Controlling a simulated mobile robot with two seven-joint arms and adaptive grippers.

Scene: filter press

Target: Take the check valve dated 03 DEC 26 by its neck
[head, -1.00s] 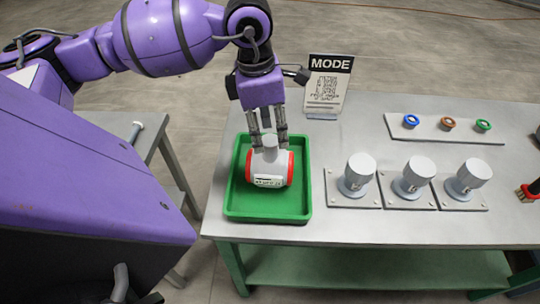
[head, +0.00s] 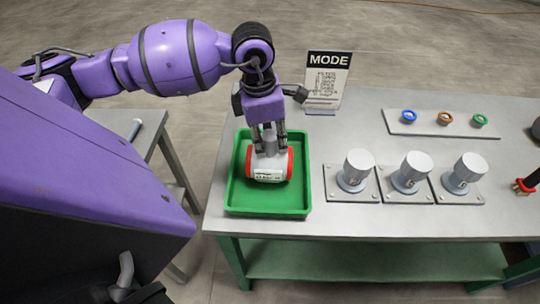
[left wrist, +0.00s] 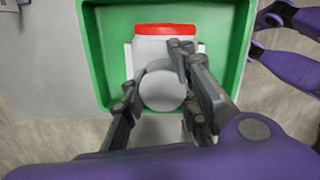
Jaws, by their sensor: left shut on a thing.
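A white check valve (head: 267,172) with red end rings and a small label lies in the green tray (head: 236,202). The label's print is too small to read in the head view. My left gripper (head: 268,143) points down from above, its fingers shut around the valve's upright grey neck. In the left wrist view, the gripper (left wrist: 160,95) has its fingers on both sides of the round neck top (left wrist: 163,88), and one red ring (left wrist: 165,29) shows above. The valve still sits within the tray. My right gripper is not in view.
A MODE sign (head: 328,82) stands behind the tray. Three grey cylinders on plates (head: 411,172) stand to the right. A strip (head: 443,128) behind them carries blue, orange and green rings. A red-handled brush (head: 526,187) is at the right edge. The table front is clear.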

